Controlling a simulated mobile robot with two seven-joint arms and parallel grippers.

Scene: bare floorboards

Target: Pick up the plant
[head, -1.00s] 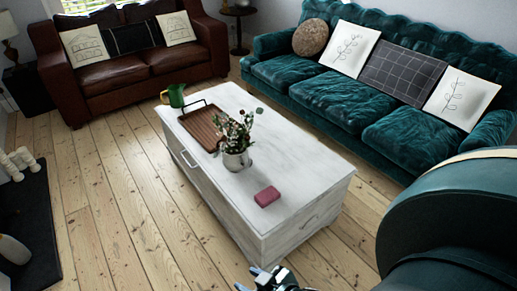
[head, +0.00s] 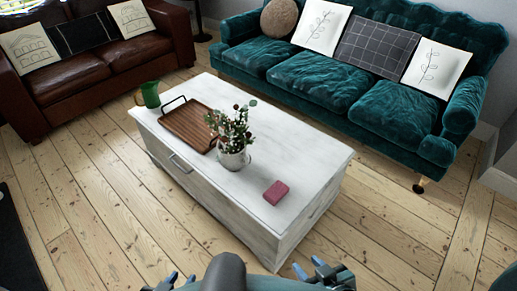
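The plant (head: 233,125) has thin stems with green leaves and stands upright in a whitish pot (head: 234,158). My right gripper (head: 309,268) is at the bottom, in front of the table's near end. Its blue-tipped fingers are spread and empty. Both grippers are well away from the plant. My own body hides part of the bottom edge.
A wooden tray (head: 186,124) with dark handles lies left of the plant, touching or close to its leaves. A green jug (head: 150,95) stands at the table's left end. A pink block (head: 276,192) lies at the near right. A teal sofa (head: 300,77) and brown sofa (head: 75,75) stand behind.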

